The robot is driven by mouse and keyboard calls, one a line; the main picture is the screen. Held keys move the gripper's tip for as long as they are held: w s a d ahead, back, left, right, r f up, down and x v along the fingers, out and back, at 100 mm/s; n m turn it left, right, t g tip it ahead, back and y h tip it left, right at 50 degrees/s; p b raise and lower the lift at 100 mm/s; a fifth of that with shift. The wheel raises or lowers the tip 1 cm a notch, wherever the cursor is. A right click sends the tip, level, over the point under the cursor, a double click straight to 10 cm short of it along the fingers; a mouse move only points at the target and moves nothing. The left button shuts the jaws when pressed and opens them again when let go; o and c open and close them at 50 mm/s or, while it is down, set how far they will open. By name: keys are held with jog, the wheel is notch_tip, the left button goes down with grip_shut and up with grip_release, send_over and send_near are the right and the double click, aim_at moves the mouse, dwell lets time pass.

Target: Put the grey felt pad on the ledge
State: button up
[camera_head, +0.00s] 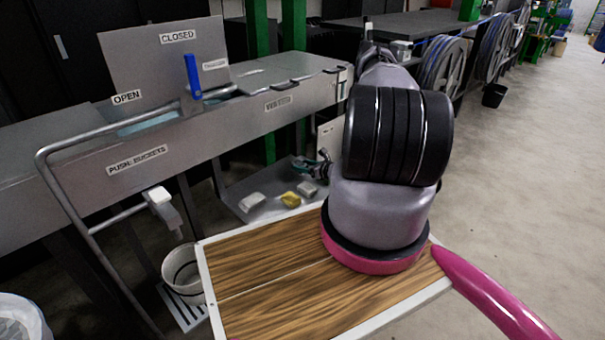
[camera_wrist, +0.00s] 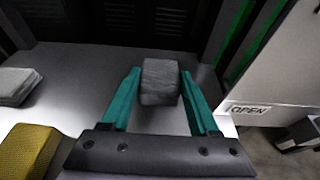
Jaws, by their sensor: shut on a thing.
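The grey felt pad (camera_wrist: 160,82) is a small dark grey block between my teal fingertips in the wrist view. My gripper (camera_wrist: 163,88) is shut on it. A pale grey metal ledge (camera_wrist: 75,75) lies beneath and behind it; I cannot tell whether the pad touches it. In the head view my gripper (camera_head: 312,168) is small and partly behind my arm, over the right end of the low ledge (camera_head: 262,183). A grey block (camera_head: 308,189) shows just below it there, seemingly the held pad.
A yellow sponge (camera_wrist: 25,150) and a light grey pad (camera_wrist: 17,86) lie on the ledge, left of my gripper. A white panel marked OPEN (camera_wrist: 268,75) stands close on the right. The trough (camera_head: 225,125) overhangs the ledge. A white bucket (camera_head: 184,275) stands at lower left.

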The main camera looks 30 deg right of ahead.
jog(key=shift+f, duration=1.45)
jog(key=shift+f, duration=0.15)
jog(key=o, duration=1.3)
